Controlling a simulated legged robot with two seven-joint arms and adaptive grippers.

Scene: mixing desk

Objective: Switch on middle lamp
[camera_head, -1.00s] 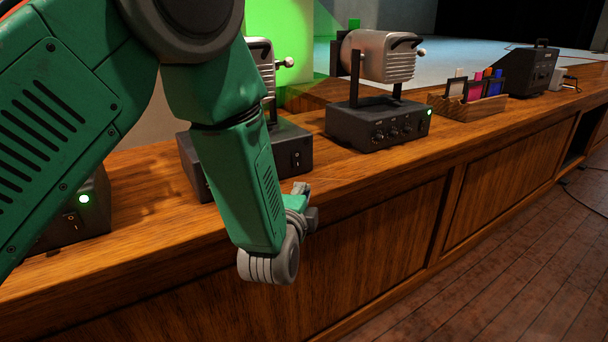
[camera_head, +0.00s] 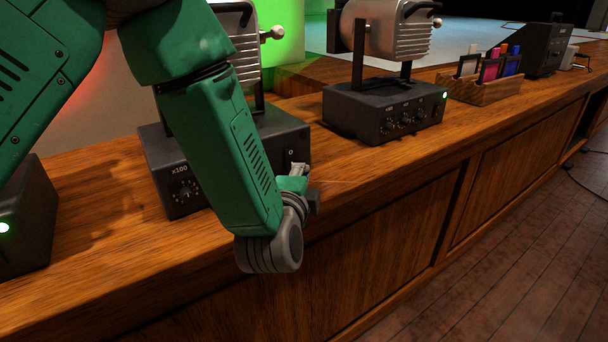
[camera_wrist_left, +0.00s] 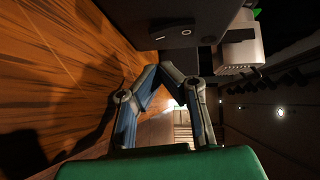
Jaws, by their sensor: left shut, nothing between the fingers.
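The middle lamp's black base (camera_head: 165,165) stands on the wooden desk, partly hidden behind my left arm. It has a dial at its left, marked X100, and a rocker switch (camera_head: 291,157) at its right front. I see no lit indicator on the part that shows. Its metal head (camera_head: 247,48) is also partly covered. My left gripper (camera_head: 305,172) is shut and empty, just in front of and slightly below the switch. In the left wrist view the fingertips (camera_wrist_left: 166,68) meet below the switch (camera_wrist_left: 186,32), apart from it in the picture. Contact cannot be told. My right gripper is not in view.
The right lamp (camera_head: 383,112) has knobs and a lit green light. The left lamp's base (camera_head: 28,215) also shows a green light. A wooden holder with coloured filters (camera_head: 490,85) and a black box (camera_head: 545,48) stand farther right. The desk front drops to a plank floor.

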